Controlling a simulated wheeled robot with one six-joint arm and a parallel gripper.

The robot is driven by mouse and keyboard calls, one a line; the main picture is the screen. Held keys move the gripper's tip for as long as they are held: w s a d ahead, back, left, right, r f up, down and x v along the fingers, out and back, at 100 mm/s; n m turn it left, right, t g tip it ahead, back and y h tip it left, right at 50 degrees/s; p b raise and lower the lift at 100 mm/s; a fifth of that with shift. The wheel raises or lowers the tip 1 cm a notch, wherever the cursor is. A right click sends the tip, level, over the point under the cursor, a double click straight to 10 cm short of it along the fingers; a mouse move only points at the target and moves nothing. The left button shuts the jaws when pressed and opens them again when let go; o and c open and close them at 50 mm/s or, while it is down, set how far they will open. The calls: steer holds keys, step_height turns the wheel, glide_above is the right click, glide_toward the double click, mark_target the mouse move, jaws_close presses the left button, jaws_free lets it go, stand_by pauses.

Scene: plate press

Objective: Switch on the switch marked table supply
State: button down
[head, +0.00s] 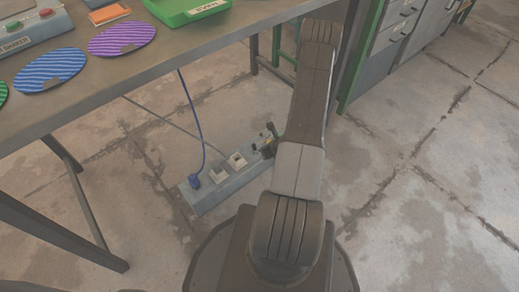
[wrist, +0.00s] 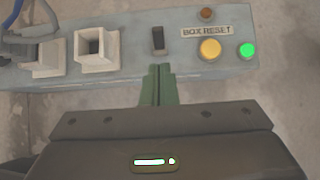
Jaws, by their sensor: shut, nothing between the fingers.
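A grey power box (head: 214,196) lies on the floor beneath the table; it also fills the top of the wrist view (wrist: 120,76). A small dark rocker switch (wrist: 158,39) sits on its face, between a pale square socket and the yellow button. I see no readable "table supply" label; any marking below the switch is hidden by my fingers. My gripper (wrist: 158,72) is shut and empty, its green fingertips just below the switch in the wrist view. I cannot tell whether they touch the box.
Right of the switch are a yellow button (wrist: 209,48) labelled BOX RESET, a lit green lamp (wrist: 247,51) and a dark reddish lamp (wrist: 206,14). The table (head: 160,60) overhangs; floor at right is clear.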

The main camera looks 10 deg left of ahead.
step_height(320, 180, up, 9)
steer(key=s+d+p, duration=0.2)
steer(key=shift+d+r+p, duration=0.2)
steer(key=shift+d+p, duration=0.1)
steer(key=shift+p, duration=0.1)
